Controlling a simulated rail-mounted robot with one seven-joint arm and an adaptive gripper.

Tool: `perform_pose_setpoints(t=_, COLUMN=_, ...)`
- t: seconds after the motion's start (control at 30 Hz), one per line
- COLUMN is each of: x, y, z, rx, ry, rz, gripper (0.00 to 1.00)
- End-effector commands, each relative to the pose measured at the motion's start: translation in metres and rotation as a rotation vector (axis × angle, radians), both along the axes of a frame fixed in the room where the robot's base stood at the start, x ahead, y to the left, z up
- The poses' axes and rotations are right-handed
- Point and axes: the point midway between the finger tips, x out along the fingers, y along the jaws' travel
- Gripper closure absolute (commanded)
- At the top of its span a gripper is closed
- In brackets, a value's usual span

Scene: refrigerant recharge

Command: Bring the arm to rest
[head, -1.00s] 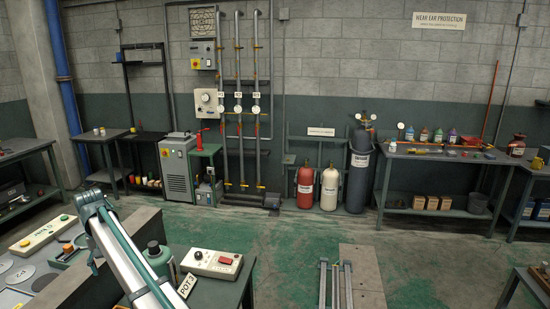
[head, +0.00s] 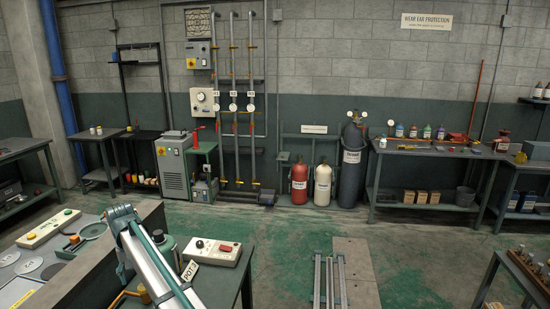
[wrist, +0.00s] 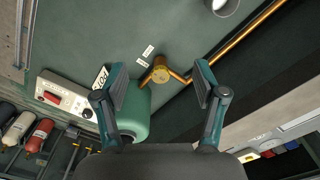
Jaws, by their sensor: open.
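My arm (head: 152,262) reaches up from the bottom of the head view over the near bench; my gripper cannot be made out there. In the wrist view my gripper (wrist: 160,84) is open, its two dark fingers wide apart with nothing held between them. A brass fitting (wrist: 161,73) with a copper pipe (wrist: 238,44) shows beyond the fingertips. A green rounded vessel (wrist: 133,122) is partly hidden behind the left finger; no contact can be judged. A white plate with black lettering (wrist: 101,77) is beside it.
A white control box with a red switch (head: 216,252) stands on the bench right of my arm. Another button box (head: 48,228) lies to the left. Gas cylinders (head: 353,165) stand by the far wall. Green floor (head: 420,260) is open to the right, beside rails (head: 329,280).

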Motion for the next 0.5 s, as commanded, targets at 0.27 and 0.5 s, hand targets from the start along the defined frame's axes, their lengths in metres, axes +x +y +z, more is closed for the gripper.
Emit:
perform_pose_setpoints(t=0.27, x=0.023, y=-0.125, z=-0.067, rx=-0.002, ry=0.001, rz=-0.093, gripper=0.29)
perform_pose_setpoints(t=0.5, x=0.024, y=-0.276, z=-0.138, rx=-0.001, ry=0.002, rz=-0.208, gripper=0.29)
